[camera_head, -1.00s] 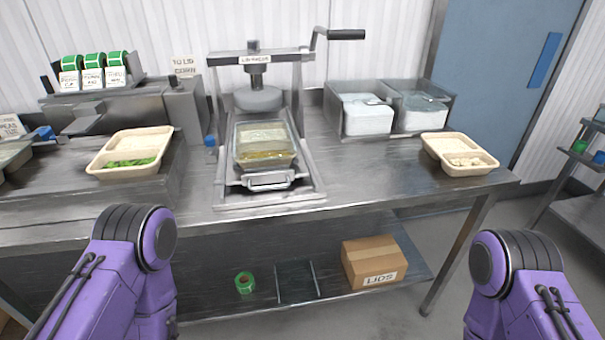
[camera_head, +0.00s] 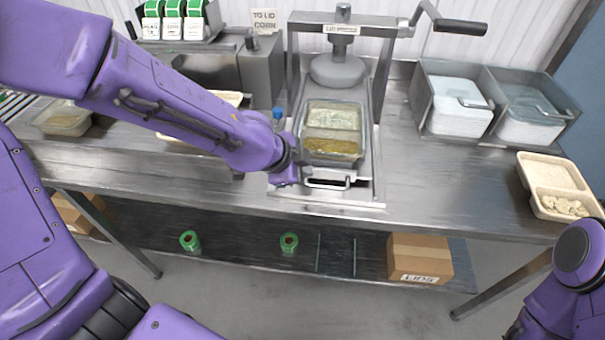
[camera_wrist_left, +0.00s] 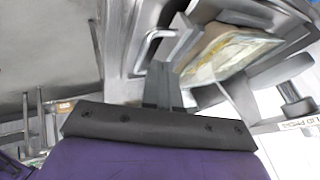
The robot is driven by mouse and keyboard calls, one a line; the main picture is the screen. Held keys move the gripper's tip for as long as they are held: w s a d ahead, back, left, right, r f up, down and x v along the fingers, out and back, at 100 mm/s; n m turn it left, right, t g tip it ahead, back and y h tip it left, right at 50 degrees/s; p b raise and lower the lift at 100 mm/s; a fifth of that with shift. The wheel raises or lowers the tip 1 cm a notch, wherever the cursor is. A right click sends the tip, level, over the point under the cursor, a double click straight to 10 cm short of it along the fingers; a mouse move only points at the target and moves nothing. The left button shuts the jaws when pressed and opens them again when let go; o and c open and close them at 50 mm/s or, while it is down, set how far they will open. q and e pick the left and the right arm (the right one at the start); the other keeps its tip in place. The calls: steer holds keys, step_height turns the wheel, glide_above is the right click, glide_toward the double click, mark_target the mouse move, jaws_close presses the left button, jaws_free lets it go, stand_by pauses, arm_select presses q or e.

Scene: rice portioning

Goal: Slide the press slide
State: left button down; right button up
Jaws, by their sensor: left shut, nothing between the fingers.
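The press slide (camera_head: 366,172) is a metal carriage in the lid press, with a bar handle (camera_head: 328,184) at its front. A clear-topped food tray (camera_head: 333,128) sits on it, in front of the round press head (camera_head: 338,70). My left gripper (camera_head: 300,160) is at the left front corner of the slide, beside the handle. In the left wrist view its shut fingers (camera_wrist_left: 162,85) hold nothing, and the handle (camera_wrist_left: 155,40) lies just beyond them. Whether they touch it, I cannot tell. My right gripper is out of view; only part of my right arm shows.
The press frame (camera_head: 293,70) and its crank handle (camera_head: 460,27) rise behind the slide. Steel bins with white stacks (camera_head: 460,105) stand at right, and a two-part tray (camera_head: 553,175) at the right end. My left arm partly covers another tray (camera_head: 228,98). The counter (camera_head: 440,175) right of the press is clear.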

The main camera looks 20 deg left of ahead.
mark_target(323, 179)
arm_select(q)
steer(key=x, duration=0.5)
steer(key=shift+w+f+b, duration=0.2)
steer(key=shift+f+b, duration=0.05)
steer(key=shift+b, duration=0.15)
steer(key=shift+w+d+f, duration=0.2)
steer(key=shift+w+f, duration=0.05)
steer(key=shift+f, duration=0.05)
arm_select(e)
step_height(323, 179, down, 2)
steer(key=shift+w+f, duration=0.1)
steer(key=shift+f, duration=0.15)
arm_select(q)
steer(key=shift+w, duration=0.1)
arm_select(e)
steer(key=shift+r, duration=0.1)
